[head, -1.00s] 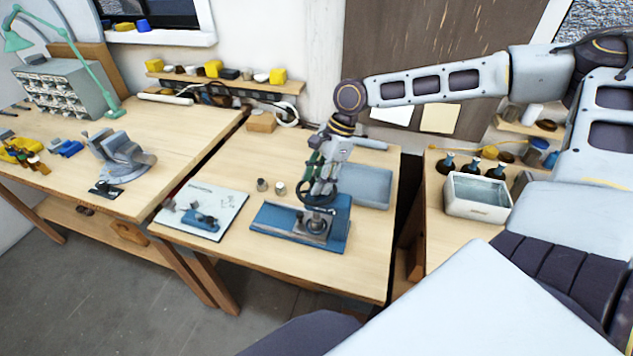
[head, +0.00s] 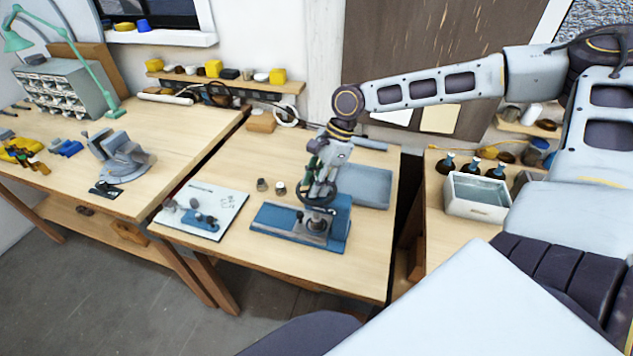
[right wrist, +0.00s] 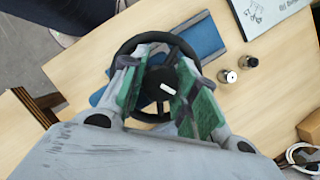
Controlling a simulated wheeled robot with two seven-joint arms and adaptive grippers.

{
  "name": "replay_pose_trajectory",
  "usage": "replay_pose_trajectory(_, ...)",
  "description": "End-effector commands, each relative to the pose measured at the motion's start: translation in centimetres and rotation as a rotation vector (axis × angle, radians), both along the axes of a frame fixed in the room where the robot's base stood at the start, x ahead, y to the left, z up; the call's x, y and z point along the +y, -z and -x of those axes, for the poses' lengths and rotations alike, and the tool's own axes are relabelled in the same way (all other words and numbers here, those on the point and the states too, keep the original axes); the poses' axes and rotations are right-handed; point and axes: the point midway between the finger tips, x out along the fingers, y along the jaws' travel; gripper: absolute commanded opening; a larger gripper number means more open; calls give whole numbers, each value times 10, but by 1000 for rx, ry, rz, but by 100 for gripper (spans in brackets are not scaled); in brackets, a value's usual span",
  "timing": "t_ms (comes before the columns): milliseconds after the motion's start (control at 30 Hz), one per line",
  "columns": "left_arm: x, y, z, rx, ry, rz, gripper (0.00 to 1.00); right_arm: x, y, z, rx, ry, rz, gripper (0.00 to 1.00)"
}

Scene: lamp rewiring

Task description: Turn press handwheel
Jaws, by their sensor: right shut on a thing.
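The press (head: 285,225) has a blue base and stands on the middle bench. Its dark handwheel (head: 318,196) sits at the top, under my right gripper (head: 322,185). In the right wrist view the handwheel (right wrist: 125,47) is a black ring with a white mark near its hub. My right gripper (right wrist: 157,88) is shut on the handwheel from above, its green-padded fingers lying across the ring. The fingers hide part of the ring. My left gripper is not in view.
A vise (head: 122,158) is on the left bench. The front of the middle bench is clear.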

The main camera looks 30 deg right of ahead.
Motion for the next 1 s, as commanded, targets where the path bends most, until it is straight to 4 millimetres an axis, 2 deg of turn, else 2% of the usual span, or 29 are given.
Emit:
replay_pose_trajectory(467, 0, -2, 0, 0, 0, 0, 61, 0, 0, 0, 1, -110, 0, 6)
replay_pose_trajectory(1000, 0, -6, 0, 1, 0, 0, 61, 0, 0, -1, 2, -450, 1, 6)
